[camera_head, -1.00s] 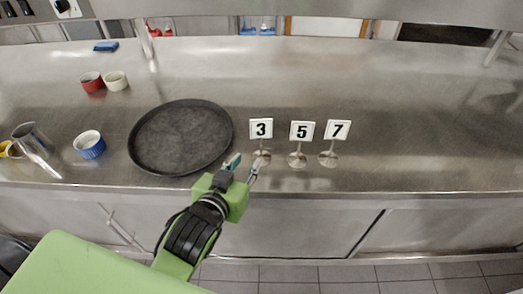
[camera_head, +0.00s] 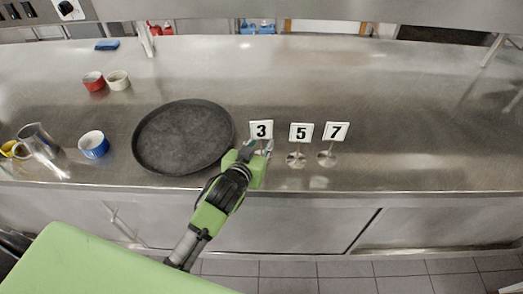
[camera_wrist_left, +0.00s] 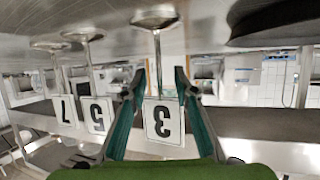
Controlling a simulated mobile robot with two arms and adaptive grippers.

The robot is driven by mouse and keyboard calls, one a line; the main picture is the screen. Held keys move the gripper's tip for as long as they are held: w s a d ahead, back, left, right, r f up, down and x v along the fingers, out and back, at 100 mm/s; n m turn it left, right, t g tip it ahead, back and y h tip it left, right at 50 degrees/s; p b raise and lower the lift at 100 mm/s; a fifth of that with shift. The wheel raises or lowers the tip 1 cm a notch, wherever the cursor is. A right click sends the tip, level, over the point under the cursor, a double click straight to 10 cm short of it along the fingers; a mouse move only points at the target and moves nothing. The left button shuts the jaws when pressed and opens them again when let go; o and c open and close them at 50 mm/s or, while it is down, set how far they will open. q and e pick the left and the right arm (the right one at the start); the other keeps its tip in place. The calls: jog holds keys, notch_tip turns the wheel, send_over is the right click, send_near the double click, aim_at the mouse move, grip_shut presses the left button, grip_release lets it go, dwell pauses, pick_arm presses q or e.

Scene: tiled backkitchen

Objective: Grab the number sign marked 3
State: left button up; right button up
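The number sign marked 3 (camera_head: 261,130) is a white square plate on a thin metal stem with a round base. It stands upright on the steel counter, to the right of the black tray. In the left wrist view, which is upside down, the sign marked 3 (camera_wrist_left: 163,122) shows between the two green-sided fingers. My left gripper (camera_head: 257,148) is open, with a finger on either side of the sign; the wrist view shows the gripper (camera_wrist_left: 158,78) with gaps to the stem. The sign's base is partly hidden by the gripper in the head view. My right gripper is not in view.
The signs marked 5 (camera_head: 300,132) and 7 (camera_head: 335,132) stand just to the right. The round black tray (camera_head: 183,137) lies close on the left. A blue cup (camera_head: 93,145), a metal pitcher (camera_head: 38,142) and red and white cups stand further left. The counter's right side is clear.

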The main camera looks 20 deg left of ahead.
aim_at(260, 135)
pick_arm(q)
jog(key=shift+w+f, duration=0.2)
jog(key=shift+w, duration=0.3)
grip_shut()
jog(key=shift+r, duration=0.6)
jog(key=r, duration=0.1)
jog(key=r+b, duration=0.1)
jog(key=shift+s+a+r, duration=0.1)
jog(key=shift+s+r, duration=0.2)
jog(key=shift+r, duration=0.1)
jog(key=s+r, duration=0.1)
jog(key=r, duration=0.1)
jog(key=s+a+r, duration=0.1)
jog(key=s, duration=0.1)
jog(key=s+a+r, duration=0.1)
jog(key=r, duration=0.1)
jog(key=shift+s+r+b, duration=0.25)
jog(key=shift+r+b, duration=0.05)
jog(key=shift+b, duration=0.1)
jog(key=s+a+r+p, duration=0.3)
jog(key=s+p, duration=0.1)
jog(key=s, duration=0.3)
jog(key=shift+s+a+r+p, duration=0.15)
jog(key=shift+s+r+p, duration=0.1)
jog(key=shift+s+p, duration=0.1)
